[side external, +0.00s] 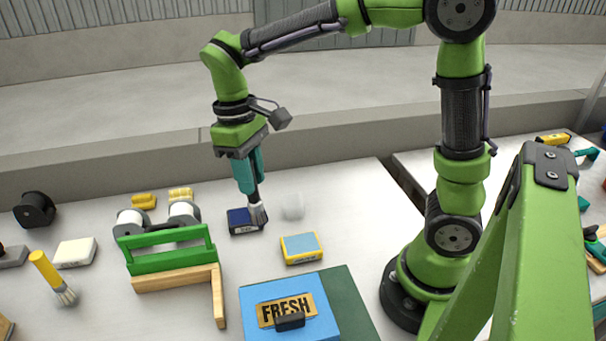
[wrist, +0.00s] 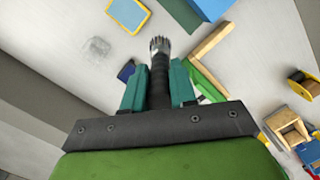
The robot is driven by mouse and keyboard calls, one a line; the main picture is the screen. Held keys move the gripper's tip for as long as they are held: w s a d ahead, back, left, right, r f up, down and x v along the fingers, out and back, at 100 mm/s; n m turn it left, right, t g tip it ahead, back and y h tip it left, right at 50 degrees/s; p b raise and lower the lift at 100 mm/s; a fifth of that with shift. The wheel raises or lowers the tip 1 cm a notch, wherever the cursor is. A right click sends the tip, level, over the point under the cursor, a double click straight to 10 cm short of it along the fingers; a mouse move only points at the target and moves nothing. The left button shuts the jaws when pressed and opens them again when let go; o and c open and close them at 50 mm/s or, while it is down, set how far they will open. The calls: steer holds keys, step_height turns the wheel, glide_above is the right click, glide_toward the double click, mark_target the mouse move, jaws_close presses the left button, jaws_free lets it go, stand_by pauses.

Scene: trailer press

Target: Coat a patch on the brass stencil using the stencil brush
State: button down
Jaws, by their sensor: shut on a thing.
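My gripper (side external: 248,180) has teal fingers and is shut on the dark handle of the stencil brush (side external: 258,211). The brush points down, with its grey bristles at or just beside the right edge of a dark blue pad (side external: 239,222); I cannot tell if they touch it. In the wrist view the brush (wrist: 160,49) sticks out between the fingers (wrist: 158,88), and the pad (wrist: 126,71) is partly hidden. The brass stencil (side external: 273,311), cut with the word FRESH, lies on a blue panel (side external: 255,292) in front, with a black block (side external: 290,321) at its lower edge.
A yellow-rimmed light-blue pad (side external: 301,248) lies between the dark pad and the stencil. A translucent block (side external: 293,207) stands right of the brush. A green-and-wood frame (side external: 165,255), spools (side external: 130,221) and a yellow-handled brush (side external: 50,276) are at left. A green mat (side external: 347,300) shows beside the panel.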

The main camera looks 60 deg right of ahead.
steer(key=s+a+r+m+g, duration=0.1)
steer(key=s+a, duration=0.3)
steer(key=s, duration=0.2)
steer(key=s+a+m+g, duration=0.1)
steer(key=s+a, duration=0.3)
steer(key=s, duration=0.3)
steer(key=w+a+f, duration=0.4)
steer(key=w+f, duration=0.1)
steer(key=f, duration=0.2)
steer(key=s+d+r, duration=0.1)
steer(key=s+d, duration=0.3)
steer(key=shift+s+d+r+y, duration=0.15)
steer(key=shift+s+d+y, duration=0.1)
steer(key=shift+y, duration=0.15)
steer(key=shift+f, duration=0.75)
steer(key=shift+w+a, duration=0.1)
steer(key=shift+w, duration=0.05)
steer(key=shift+w+a, duration=0.95)
stand_by(2.8)
